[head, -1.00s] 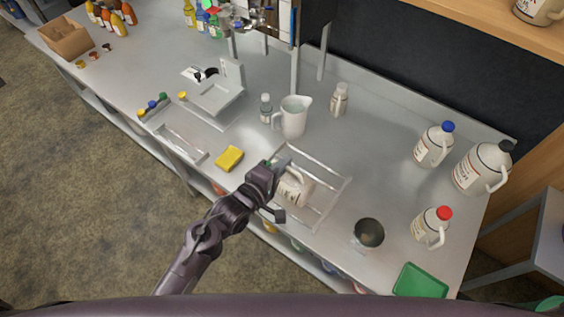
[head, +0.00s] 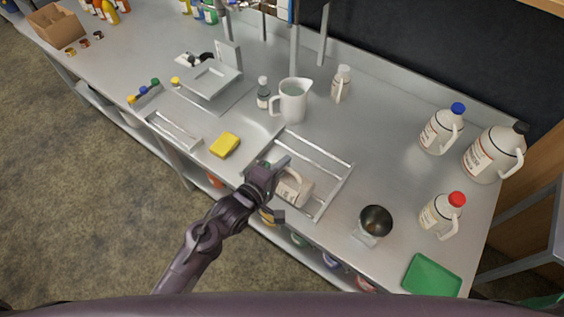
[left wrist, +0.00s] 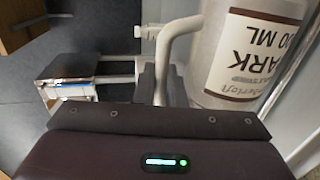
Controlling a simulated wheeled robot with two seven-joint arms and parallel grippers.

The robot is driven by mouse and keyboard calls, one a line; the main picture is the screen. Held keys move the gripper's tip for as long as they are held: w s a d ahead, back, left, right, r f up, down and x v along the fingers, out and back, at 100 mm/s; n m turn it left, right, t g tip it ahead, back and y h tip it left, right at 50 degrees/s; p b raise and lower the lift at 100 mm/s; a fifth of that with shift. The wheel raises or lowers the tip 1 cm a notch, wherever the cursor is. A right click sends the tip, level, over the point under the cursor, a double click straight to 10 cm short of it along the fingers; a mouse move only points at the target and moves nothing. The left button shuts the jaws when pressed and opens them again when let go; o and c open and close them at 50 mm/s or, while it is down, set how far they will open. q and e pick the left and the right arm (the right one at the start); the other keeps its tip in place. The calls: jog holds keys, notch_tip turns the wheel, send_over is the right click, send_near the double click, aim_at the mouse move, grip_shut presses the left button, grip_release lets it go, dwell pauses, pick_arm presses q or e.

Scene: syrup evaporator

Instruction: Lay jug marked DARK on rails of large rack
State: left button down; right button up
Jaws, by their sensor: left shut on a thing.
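The jug marked DARK (head: 296,188) is white with a handle and lies on its side over the front left part of the large rack (head: 322,148). Whether it touches the rails is hard to tell. My left gripper (head: 274,187) is shut on the jug at its handle side. In the left wrist view the jug (left wrist: 250,50) fills the upper right, its label showing "ARK", with the pale handle (left wrist: 172,50) running down to the jaws. My right gripper is not in view.
A yellow sponge (head: 225,145) and a smaller rack (head: 172,131) are to the left. A white pitcher (head: 292,101) stands behind the large rack. A dark metal cup (head: 376,221), a red-capped jug (head: 441,213) and a green tray (head: 432,276) are to the right.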

pick_arm(q)
jog(key=shift+f, duration=0.25)
jog(key=c, duration=1.4)
grip_release()
jog(key=shift+c, duration=0.2)
jog(key=shift+f, duration=0.2)
jog(key=shift+c, duration=1.2)
jog(key=shift+r, duration=0.1)
